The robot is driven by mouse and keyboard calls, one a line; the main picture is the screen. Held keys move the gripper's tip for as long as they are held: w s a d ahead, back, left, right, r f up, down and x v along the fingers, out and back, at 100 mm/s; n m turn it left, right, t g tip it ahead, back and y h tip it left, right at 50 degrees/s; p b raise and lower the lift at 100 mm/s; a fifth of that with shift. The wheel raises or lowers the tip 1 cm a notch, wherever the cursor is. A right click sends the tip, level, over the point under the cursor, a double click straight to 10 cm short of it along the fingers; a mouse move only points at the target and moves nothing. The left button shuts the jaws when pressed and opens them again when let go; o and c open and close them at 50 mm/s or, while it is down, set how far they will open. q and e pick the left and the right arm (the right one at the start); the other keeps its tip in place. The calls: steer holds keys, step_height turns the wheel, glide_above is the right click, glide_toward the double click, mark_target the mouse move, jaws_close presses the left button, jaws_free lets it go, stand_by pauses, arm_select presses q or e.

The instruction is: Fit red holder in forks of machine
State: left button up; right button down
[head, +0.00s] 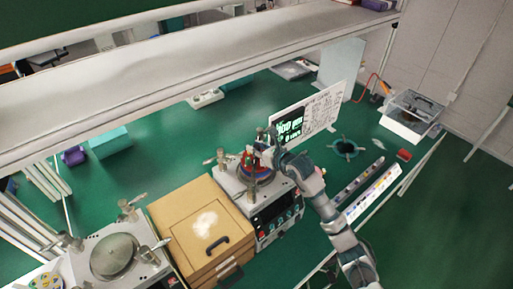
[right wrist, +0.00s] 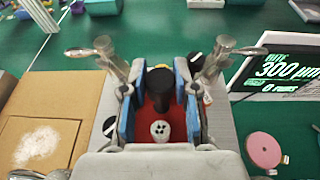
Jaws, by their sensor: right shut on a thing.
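My right gripper (head: 262,160) is over the lapping machine (head: 262,207) in the head view. In the right wrist view its blue-padded fingers (right wrist: 155,105) are shut on the red holder (right wrist: 147,131). A black post stands up from the holder, with a pale, dark-dotted disc at its near end. The machine's metal forks, left (right wrist: 110,56) and right (right wrist: 212,62), stand beyond the fingers on either side. The holder is between the fork posts in this view; whether it touches them or the plate, I cannot tell. The left gripper is not in view.
A brown box (head: 187,225) with a pale powder patch stands left of the machine. A second machine (head: 113,255) is further left. A display board (head: 310,115) stands close behind, and a pink disc (right wrist: 264,149) lies right.

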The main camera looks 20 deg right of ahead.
steer(key=shift+f+b, duration=0.7)
steer(key=shift+f, duration=0.2)
steer(key=c, duration=0.8)
jaws_free()
steer(key=shift+f, duration=0.1)
steer(key=shift+s, duration=0.1)
steer(key=v, duration=1.2)
steer(key=shift+f, duration=0.1)
